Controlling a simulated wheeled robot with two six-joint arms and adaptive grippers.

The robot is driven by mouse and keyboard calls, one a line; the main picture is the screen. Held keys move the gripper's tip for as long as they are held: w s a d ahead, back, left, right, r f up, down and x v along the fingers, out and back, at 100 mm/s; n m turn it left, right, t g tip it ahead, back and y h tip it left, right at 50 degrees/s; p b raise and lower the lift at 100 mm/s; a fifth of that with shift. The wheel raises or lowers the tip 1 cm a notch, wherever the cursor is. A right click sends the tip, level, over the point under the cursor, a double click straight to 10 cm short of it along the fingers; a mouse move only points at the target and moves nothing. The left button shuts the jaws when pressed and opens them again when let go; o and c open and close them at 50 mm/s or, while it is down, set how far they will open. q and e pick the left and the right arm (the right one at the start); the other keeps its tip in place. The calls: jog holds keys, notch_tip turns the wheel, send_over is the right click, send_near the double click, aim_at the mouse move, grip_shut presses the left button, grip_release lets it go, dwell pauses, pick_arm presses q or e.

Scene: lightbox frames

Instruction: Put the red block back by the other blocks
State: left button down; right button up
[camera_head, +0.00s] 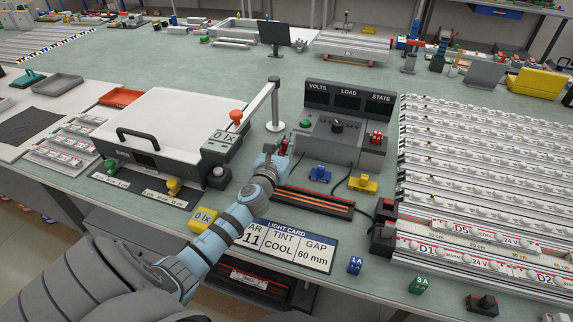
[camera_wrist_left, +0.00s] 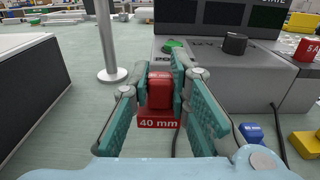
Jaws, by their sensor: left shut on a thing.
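My left gripper (camera_head: 277,157) reaches over the bench in front of the grey meter console. In the wrist view the left gripper (camera_wrist_left: 163,90) is shut on a red block (camera_wrist_left: 160,92) with "40 mm" on its front foot. The red block (camera_head: 284,147) is small and partly hidden by the fingers in the head view. A blue block (camera_head: 320,173) and a yellow block (camera_head: 363,183) of similar stepped shape stand on the bench to the right of the gripper. They also show at the right of the wrist view, blue (camera_wrist_left: 252,134) and yellow (camera_wrist_left: 306,143). My right gripper is out of view.
The meter console (camera_head: 340,135) stands behind the blocks, with dark cables nearby. A metal post (camera_head: 274,110) stands left of it, beside the white light box (camera_head: 165,130). A slotted bar (camera_head: 310,201) lies in front, near the light card (camera_head: 288,245).

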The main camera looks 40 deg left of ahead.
aim_at(284, 155)
pick_arm(q)
notch_tip(284, 155, down, 4)
jog(key=b, duration=0.2)
jog(key=shift+w+d+b, duration=0.1)
jog(key=shift+b, duration=0.2)
jog(key=shift+s+r, duration=0.2)
jog(key=shift+r, duration=0.1)
jog(key=shift+f+b, duration=0.35)
jog(key=shift+f, duration=0.35)
jog(key=c, duration=1.5)
grip_release()
jog(key=shift+f, duration=0.1)
jog(key=shift+r, duration=0.25)
jog(key=shift+r+p, duration=0.6)
jog(key=shift+p, duration=0.2)
jog(key=v, duration=1.2)
jog(key=shift+f, duration=0.1)
